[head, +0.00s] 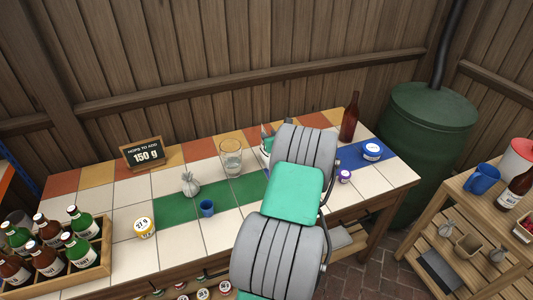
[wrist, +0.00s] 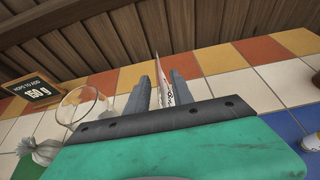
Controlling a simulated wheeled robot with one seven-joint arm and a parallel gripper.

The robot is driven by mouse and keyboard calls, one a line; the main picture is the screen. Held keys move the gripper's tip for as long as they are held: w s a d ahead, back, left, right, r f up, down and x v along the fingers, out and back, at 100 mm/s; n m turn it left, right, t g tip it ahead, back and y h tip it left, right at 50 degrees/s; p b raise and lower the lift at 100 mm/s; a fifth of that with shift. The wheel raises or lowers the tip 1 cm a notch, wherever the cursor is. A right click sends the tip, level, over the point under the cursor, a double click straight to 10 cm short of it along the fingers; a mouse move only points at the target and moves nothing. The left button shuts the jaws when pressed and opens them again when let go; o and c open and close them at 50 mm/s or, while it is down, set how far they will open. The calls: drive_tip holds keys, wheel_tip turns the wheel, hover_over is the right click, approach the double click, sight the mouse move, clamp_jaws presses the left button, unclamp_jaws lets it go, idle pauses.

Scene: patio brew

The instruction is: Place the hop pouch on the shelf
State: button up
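A grey tied hop pouch (head: 190,183) stands on the green tile strip of the table, and it also shows at the lower left of the wrist view (wrist: 42,150). A slatted wooden shelf unit (head: 432,262) stands at the right. Two similar pouches sit on its lower level, a left one (head: 446,228) and a right one (head: 497,254). My gripper (wrist: 160,92) is over the table's far side, right of the pouch and apart from it. A thin white packet with red print (wrist: 165,82) shows between its fingers. I cannot tell whether they grip it. My arm hides part of the table.
A glass (head: 231,160) stands between the pouch and my gripper, with a small blue cup (head: 207,208) in front of the pouch. A brown bottle (head: 350,117) is at the back right. A bottle crate (head: 75,272) fills the front left. A "150 g" sign (head: 143,153) stands behind.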

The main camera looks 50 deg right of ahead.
drive_tip(key=shift+x, duration=0.85)
drive_tip(key=shift+r, duration=0.1)
clamp_jaws()
idle(0.6)
